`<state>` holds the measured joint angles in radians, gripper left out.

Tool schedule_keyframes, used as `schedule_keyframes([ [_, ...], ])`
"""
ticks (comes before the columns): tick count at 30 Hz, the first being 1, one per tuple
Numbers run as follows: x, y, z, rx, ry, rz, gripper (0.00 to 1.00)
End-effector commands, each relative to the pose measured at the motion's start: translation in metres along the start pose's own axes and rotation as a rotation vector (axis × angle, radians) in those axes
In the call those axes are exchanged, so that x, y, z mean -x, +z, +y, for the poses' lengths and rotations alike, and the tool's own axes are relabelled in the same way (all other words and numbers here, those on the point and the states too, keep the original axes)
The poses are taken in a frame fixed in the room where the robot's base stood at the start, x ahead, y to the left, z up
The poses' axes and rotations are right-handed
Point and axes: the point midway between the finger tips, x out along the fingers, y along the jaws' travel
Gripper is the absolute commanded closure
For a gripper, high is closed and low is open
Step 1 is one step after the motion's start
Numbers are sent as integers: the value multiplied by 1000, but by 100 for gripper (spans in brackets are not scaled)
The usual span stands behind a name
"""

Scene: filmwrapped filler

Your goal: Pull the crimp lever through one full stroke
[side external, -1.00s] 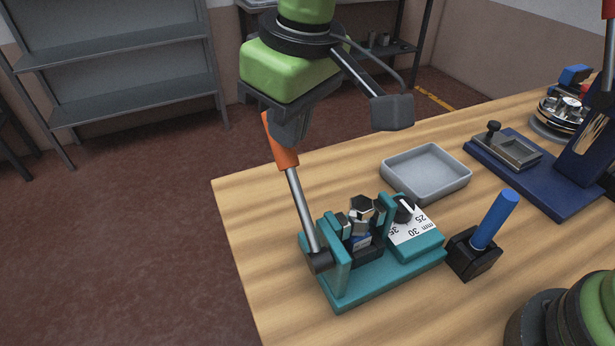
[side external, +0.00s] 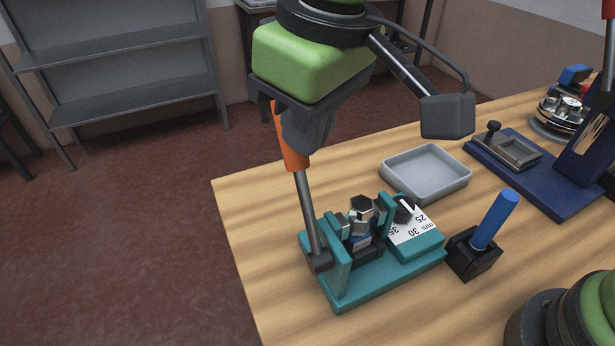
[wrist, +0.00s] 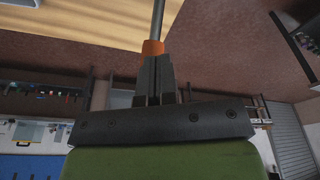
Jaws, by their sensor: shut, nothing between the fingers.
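The crimp lever (side external: 308,210) is a metal rod with an orange handle (side external: 287,140), pivoted at the left end of a teal crimp press (side external: 375,285). It stands steep, its top leaning a little left. My gripper (side external: 307,145) is shut and empty beside the handle, on its right in the side view; it appears to touch it. In the wrist view the closed fingers (wrist: 154,70) are in front of the orange handle (wrist: 153,47), which they partly hide. A hex-headed part (side external: 361,208) sits in the press, next to a dial with a mm scale (side external: 410,228).
A grey tray (side external: 425,190) lies behind the press. A black holder with a blue handle (side external: 490,225) stands to its right. A blue fixture (side external: 535,180) is at the far right. The wooden table's (side external: 245,215) left edge is close to the lever.

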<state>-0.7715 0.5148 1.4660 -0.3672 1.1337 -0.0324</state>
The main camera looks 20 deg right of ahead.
Motion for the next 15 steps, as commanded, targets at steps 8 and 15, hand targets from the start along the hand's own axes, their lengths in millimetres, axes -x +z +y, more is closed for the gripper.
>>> schedule_keyframes([
  [8, 13, -3, 0, -1, 0, 3, 100],
  [15, 38, -8, 0, 0, 0, 3, 100],
])
